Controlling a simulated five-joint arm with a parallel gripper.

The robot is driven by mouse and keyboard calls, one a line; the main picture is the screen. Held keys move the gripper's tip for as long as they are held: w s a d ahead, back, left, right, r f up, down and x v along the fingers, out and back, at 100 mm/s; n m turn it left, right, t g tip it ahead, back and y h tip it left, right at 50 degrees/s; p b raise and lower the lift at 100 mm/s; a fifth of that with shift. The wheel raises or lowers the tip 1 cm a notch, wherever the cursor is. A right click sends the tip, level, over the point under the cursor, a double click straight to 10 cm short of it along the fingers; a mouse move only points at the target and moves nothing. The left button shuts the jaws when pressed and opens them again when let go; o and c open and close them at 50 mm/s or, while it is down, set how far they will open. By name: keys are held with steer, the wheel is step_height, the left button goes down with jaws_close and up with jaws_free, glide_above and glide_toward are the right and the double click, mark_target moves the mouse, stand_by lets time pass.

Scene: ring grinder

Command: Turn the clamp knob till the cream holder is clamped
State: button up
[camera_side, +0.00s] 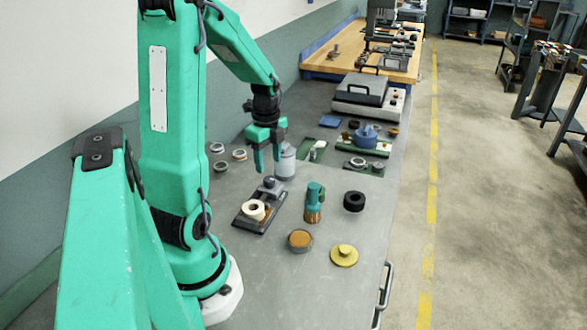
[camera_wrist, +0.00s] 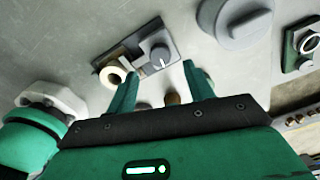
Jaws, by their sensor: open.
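The clamp knob (camera_side: 269,182) is dark grey and sits at the far end of a dark base plate (camera_side: 240,219). The cream holder (camera_side: 253,209) is a ring-shaped piece at the plate's near end. In the wrist view the knob (camera_wrist: 160,55) shows a white pointer line, and the cream holder (camera_wrist: 115,74) lies to its left. My gripper (camera_side: 267,167) is open and empty, pointing down above the bench, above the knob in the side view. In the wrist view its fingers (camera_wrist: 160,70) stand apart below the knob. Whether the holder is gripped tightly cannot be told.
A grey canister (camera_side: 285,164) stands just right of my gripper. A teal-handled brush (camera_side: 314,200), a black ring (camera_side: 354,201), an amber-filled cup (camera_side: 300,240) and a yellow lid (camera_side: 344,255) lie to the right. Several small rings (camera_side: 239,154) lie left. A blue-topped fixture (camera_side: 366,136) stands behind.

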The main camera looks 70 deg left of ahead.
mark_target(272, 180)
steer(key=shift+r, duration=1.15)
steer(key=shift+w+d+r, duration=0.25)
steer(key=shift+d+r, duration=0.1)
steer(key=shift+d, duration=0.1)
steer(key=s+d+r+n+t, duration=0.1)
steer(key=d+r+n, duration=0.4)
steer(key=d, duration=0.6)
steer(key=s+d+r+n+t, duration=0.1)
steer(key=d+r+n+t, duration=0.3)
steer(key=d, duration=0.8)
steer(key=shift+s+r+n+t, duration=0.35)
steer(key=shift+r+n, duration=0.85)
steer(key=shift+n, duration=0.5)
